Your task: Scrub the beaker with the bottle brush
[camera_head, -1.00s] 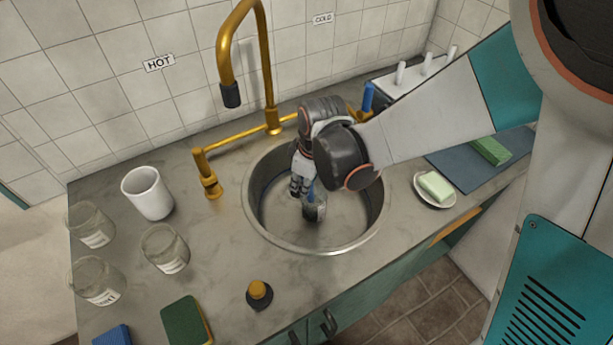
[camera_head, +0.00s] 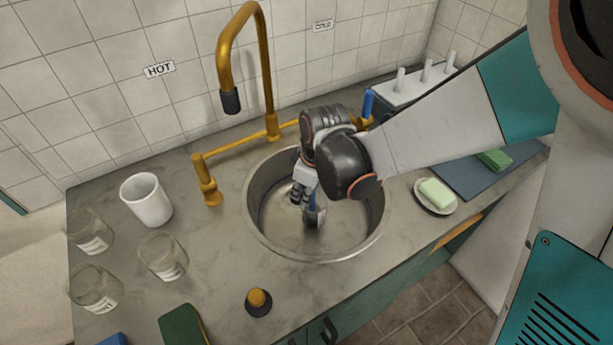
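My gripper (camera_head: 304,197) points down inside the round metal sink (camera_head: 254,222).
A brass faucet (camera_head: 268,75) arches behind the sink. A white mug (camera_head: 147,200) and several labelled glass jars (camera_head: 163,257) stand left. A black stopper with a yellow knob (camera_head: 258,302) is in front. A soap dish (camera_head: 436,208) and drying rack (camera_head: 410,85) are right.

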